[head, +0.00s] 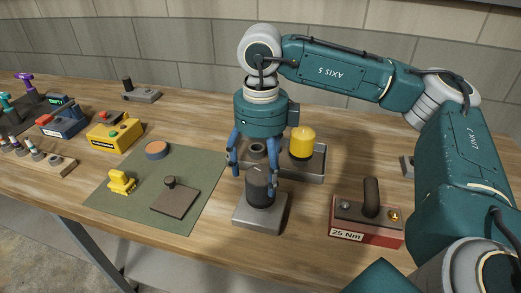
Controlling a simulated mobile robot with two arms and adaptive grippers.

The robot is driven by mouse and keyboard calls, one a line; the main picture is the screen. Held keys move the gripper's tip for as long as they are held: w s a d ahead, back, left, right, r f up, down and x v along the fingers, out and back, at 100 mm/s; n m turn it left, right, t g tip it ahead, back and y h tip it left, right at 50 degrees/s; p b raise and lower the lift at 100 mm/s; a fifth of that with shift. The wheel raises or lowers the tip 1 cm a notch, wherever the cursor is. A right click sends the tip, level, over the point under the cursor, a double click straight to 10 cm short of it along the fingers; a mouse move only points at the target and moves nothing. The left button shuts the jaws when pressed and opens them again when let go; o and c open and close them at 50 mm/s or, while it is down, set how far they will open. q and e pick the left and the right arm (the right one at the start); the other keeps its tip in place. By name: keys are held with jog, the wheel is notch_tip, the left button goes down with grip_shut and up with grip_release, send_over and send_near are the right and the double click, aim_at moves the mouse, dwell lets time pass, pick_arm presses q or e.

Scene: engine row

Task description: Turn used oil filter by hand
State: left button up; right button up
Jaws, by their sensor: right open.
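The used oil filter, a dark cylinder (259,188), stands upright on a grey block-like base (258,214) near the front middle of the table. My right gripper (253,168) points down over it with its blue fingers spread open, one at each side of the filter's top. Whether the fingers touch the filter I cannot tell. A yellow filter-like cylinder (302,143) stands in a grey tray (315,172) just behind. My left gripper is not in view.
A red 25 Nm device (366,230) with a dark handle stands to the right. A green mat (207,178) at left holds a yellow piece (121,182), a brown plate (174,203) and a round cap (157,150). Yellow (115,134) and blue (62,122) boxes stand farther left.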

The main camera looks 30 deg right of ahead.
jog(key=shift+f, duration=1.6)
jog(key=c, duration=1.6)
jog(key=shift+f+n+b, duration=0.15)
jog(key=shift+n+b, duration=0.25)
jog(key=shift+n, duration=0.8)
jog(key=shift+r+n, duration=0.2)
jog(key=shift+n, duration=0.3)
